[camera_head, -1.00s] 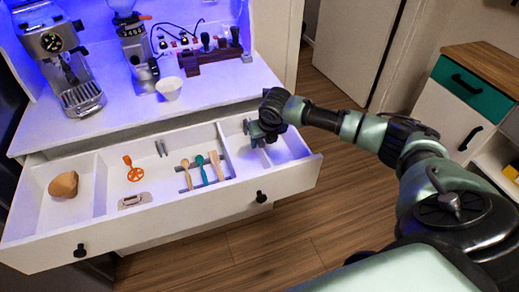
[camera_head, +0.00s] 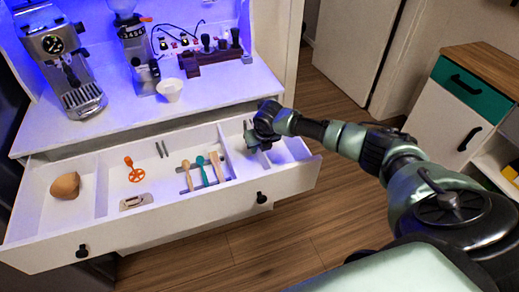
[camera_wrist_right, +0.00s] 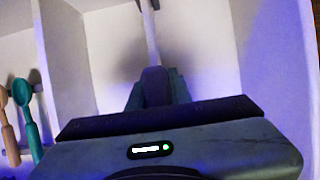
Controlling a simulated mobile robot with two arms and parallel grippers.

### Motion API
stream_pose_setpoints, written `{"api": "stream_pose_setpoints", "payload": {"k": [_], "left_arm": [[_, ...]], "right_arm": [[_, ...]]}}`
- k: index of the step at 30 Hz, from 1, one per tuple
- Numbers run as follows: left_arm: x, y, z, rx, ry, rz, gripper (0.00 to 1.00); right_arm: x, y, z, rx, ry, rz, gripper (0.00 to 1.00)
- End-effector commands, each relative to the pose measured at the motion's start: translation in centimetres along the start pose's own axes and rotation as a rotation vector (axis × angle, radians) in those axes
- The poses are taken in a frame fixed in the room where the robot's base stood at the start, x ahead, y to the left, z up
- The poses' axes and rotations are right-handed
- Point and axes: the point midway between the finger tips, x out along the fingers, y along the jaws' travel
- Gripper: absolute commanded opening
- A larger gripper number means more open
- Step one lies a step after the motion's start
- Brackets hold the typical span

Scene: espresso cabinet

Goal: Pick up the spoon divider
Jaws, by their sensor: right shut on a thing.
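My right gripper (camera_head: 254,143) is low in the right-hand section of the open white drawer (camera_head: 195,208). In the right wrist view its fingers (camera_wrist_right: 156,88) are shut on the upper edge of a thin white upright panel (camera_wrist_right: 151,32), which I take to be the spoon divider. The fingers hide the near part of the panel, and the hand hides most of it in the head view. I cannot tell whether it is clear of the drawer floor. My left gripper is not in view.
Wooden and teal spoons (camera_head: 205,172) lie left of the gripper, beyond a drawer wall. An orange tool (camera_head: 134,170) and a brown lump (camera_head: 65,186) lie farther left. A coffee machine (camera_head: 65,55), grinder (camera_head: 140,60) and white cup (camera_head: 170,89) stand on the counter above.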

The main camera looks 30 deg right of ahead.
Motion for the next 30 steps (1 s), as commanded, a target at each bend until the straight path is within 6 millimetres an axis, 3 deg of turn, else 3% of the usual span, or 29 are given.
{"api": "stream_pose_setpoints", "payload": {"k": [8,13,30], "left_arm": [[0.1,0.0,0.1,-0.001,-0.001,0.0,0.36],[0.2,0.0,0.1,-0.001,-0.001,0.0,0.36],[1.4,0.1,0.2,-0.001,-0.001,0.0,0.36]], "right_arm": [[-0.5,0.0,0.3,0.001,-0.002,0.0,0.0],[-2.1,0.0,1.0,0.0,-0.003,0.001,0.0],[-12.7,0.0,5.4,0.001,-0.006,0.002,0.0]]}}
